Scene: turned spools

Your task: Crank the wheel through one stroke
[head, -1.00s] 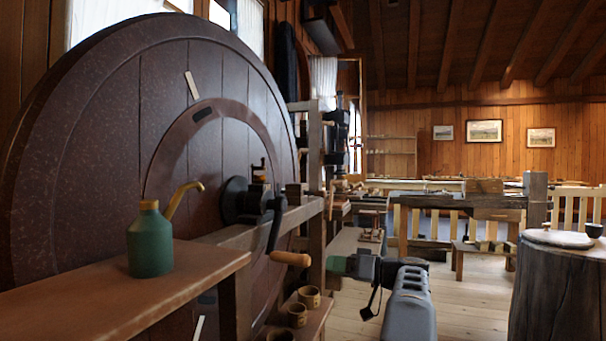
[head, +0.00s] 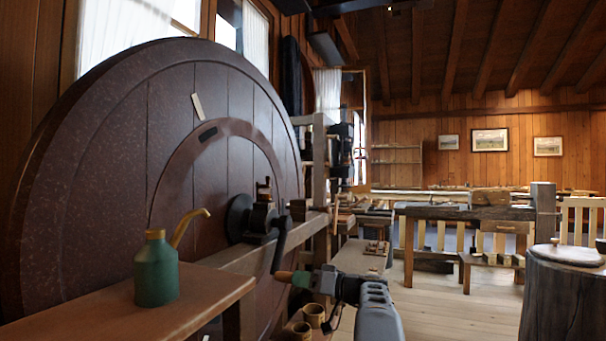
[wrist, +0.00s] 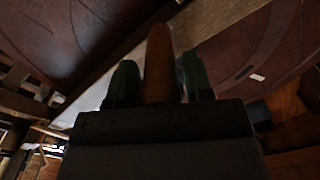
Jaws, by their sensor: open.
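The big dark wheel (head: 115,160) stands at the left against the wall. Its black crank arm (head: 279,248) hangs down from the hub, with a wooden handle (head: 284,276) at its lower end. My gripper (head: 300,279) is at that handle, coming from the right. In the wrist view the handle (wrist: 158,62) lies between the two green fingers of my gripper (wrist: 160,82). The fingers are open, one on each side, with a narrow gap to the handle. The handle's near end is hidden by the gripper body.
A green oil can (head: 156,272) with a brass spout stands on a wooden shelf (head: 90,315) in front of the wheel. Small wooden cups (head: 313,315) sit below my gripper. A workbench (head: 465,212) stands behind, and a stump (head: 560,295) at right. The floor between is clear.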

